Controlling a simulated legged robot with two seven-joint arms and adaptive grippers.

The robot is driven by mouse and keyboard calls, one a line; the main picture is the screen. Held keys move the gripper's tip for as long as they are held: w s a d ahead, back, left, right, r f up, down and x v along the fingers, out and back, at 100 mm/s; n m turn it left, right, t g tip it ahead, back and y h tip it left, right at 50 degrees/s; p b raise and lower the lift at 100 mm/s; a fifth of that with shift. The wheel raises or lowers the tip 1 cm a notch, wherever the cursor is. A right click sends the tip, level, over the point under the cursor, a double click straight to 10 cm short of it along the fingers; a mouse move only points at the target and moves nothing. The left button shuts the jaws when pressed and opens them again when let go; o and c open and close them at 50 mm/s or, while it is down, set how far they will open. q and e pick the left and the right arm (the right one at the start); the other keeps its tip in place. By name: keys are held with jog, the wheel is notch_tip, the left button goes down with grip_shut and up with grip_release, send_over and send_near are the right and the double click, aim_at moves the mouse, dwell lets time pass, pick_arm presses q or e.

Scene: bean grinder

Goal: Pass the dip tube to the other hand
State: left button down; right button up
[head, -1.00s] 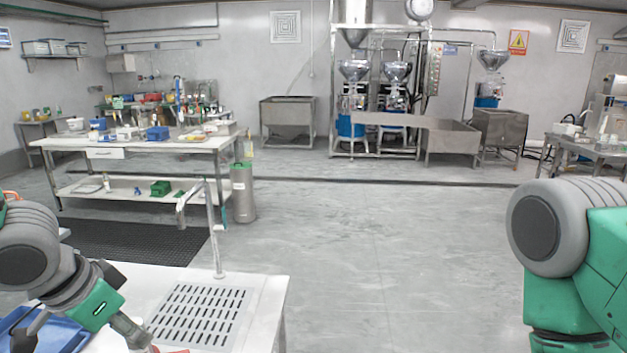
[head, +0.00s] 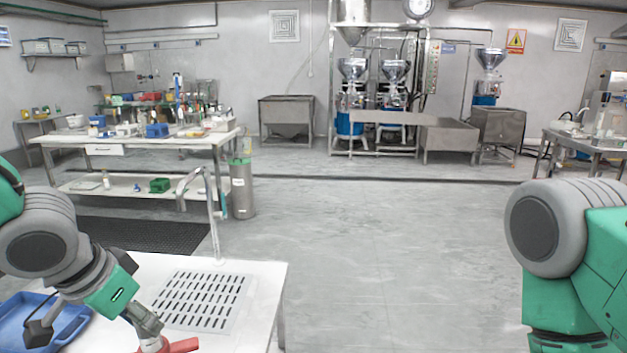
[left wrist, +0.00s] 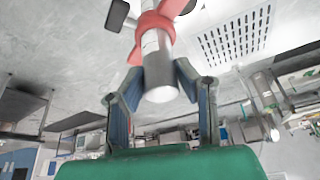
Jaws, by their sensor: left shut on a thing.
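My left gripper (head: 149,329) is low at the left of the head view, above the near white table. It is shut on what looks like the dip tube. In the left wrist view this is a pale tube (left wrist: 155,42) with a dark grey end band and a red collar or handle around it. The tube sits between the blue-padded fingers (left wrist: 160,77) and its end points toward the wrist camera. In the head view only the red part (head: 176,346) shows clearly, at the bottom edge. My right gripper is out of view; only my right upper arm shows.
The near white table (head: 258,303) has a slotted drain plate (head: 200,300) and a bent metal tap (head: 213,225) behind it. A blue tray (head: 75,320) lies under my left arm. Open floor (head: 390,260) lies to the right.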

aim_at(165, 343)
pick_arm(q)
jog(key=d+f+b, duration=0.1)
jog(key=w+f+n+b, duration=0.1)
jog(key=f+b, duration=0.1)
jog(key=shift+d, duration=0.4)
jog(key=shift+d+f+b, duration=0.3)
jog(key=shift+d+b, duration=0.05)
jog(key=shift+b, duration=0.3)
jog(key=shift+r, duration=0.1)
